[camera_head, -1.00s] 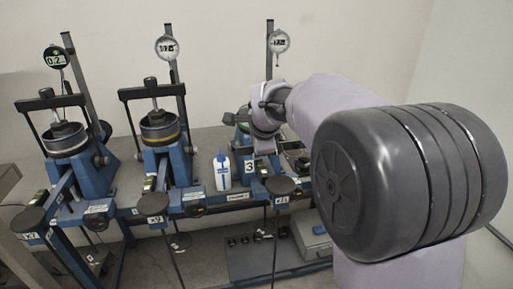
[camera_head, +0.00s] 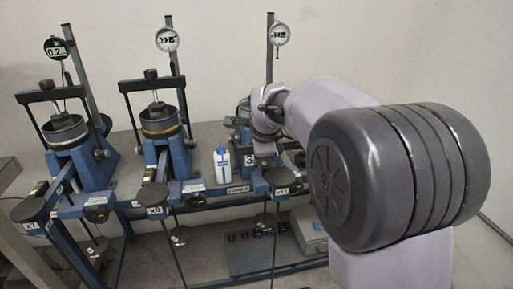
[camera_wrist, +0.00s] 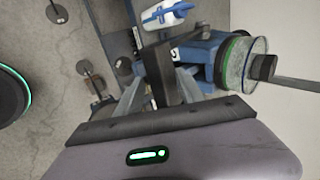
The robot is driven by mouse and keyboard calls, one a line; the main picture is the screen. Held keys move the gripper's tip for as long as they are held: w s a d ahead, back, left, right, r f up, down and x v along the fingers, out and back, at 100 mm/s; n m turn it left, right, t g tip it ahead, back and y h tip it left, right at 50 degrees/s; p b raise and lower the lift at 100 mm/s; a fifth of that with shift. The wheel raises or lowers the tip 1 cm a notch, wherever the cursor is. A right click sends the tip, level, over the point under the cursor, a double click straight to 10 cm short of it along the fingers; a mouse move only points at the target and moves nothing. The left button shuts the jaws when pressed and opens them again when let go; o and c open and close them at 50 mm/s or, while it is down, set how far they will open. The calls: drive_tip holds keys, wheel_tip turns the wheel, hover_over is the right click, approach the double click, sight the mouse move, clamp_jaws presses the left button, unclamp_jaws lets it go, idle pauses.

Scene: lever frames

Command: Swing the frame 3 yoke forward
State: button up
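Frame 3 is the rightmost blue lever frame (camera_head: 262,180), marked with a 3, partly hidden behind my arm in the head view. In the wrist view its glass cell with a green ring (camera_wrist: 236,62) is at the upper right. A dark block with a bar (camera_wrist: 265,67) lies over the cell's right edge and runs right; it looks like part of the yoke. My gripper (camera_head: 264,125) is close to frame 3 in the head view, its fingertips not clear. In the wrist view, dark and grey parts stand ahead of the gripper body; I cannot tell finger from frame, or any contact.
Frame 2 (camera_head: 160,160) and frame 1 (camera_head: 80,165) stand to the left, their yokes upright over the cells. A white and blue bottle (camera_head: 222,165) stands just left of frame 3, and also shows in the wrist view (camera_wrist: 165,14). Dial gauges (camera_head: 279,34) are on posts behind.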

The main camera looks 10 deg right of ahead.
drive_tip(key=shift+s+r, duration=0.25)
drive_tip(key=shift+r, duration=0.35)
drive_tip(key=p+v, duration=0.5)
drive_tip(key=v, duration=1.1)
drive_tip(key=shift+s, duration=0.4)
drive_tip(key=shift+r, duration=0.15)
drive_tip(key=s+a+f+n, duration=0.1)
drive_tip(key=s+f+n, duration=0.2)
drive_tip(key=s, duration=0.6)
drive_tip(key=s+a+f+n+g+y, duration=0.1)
drive_tip(key=s+f+n, duration=0.2)
drive_tip(key=s+n, duration=0.3)
drive_tip(key=s+a+f+n+y, duration=0.1)
drive_tip(key=s+a+f+n, duration=0.1)
drive_tip(key=s, duration=1)
drive_tip(key=f+n, duration=0.1)
drive_tip(key=n, duration=0.1)
drive_tip(key=shift+f+n, duration=0.15)
drive_tip(key=shift+n, duration=0.15)
